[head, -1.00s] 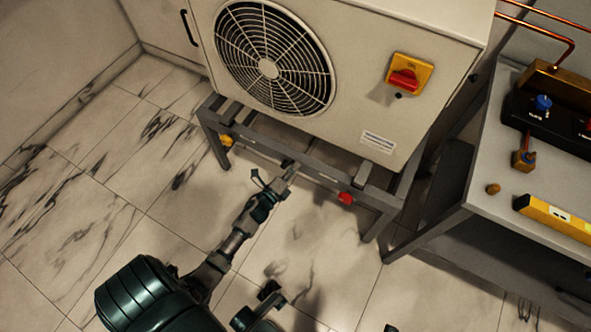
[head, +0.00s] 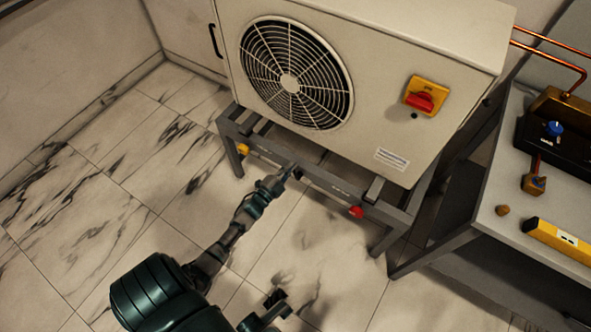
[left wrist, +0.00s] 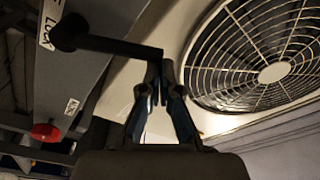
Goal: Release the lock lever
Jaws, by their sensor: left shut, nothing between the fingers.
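The lock lever (left wrist: 112,46) is a black bar with a round knob (left wrist: 70,32) at its left end, in the left wrist view. It sits in front of the grey stand rail, by a white label reading LOCK (left wrist: 47,22). My left gripper (left wrist: 160,60) is shut and empty, its fingertips at the bar's right end; I cannot tell if they touch it. In the head view my left gripper (head: 292,170) is at the stand's front rail, below the fan unit, and the lever is too small to make out clearly.
The fan unit (head: 380,90) with a red and yellow switch (head: 427,95) stands on the grey stand (head: 335,184). A red knob (head: 356,212) and a yellow one (head: 242,149) are on the stand. A bench (head: 500,205) is at right. The marble floor at left is clear.

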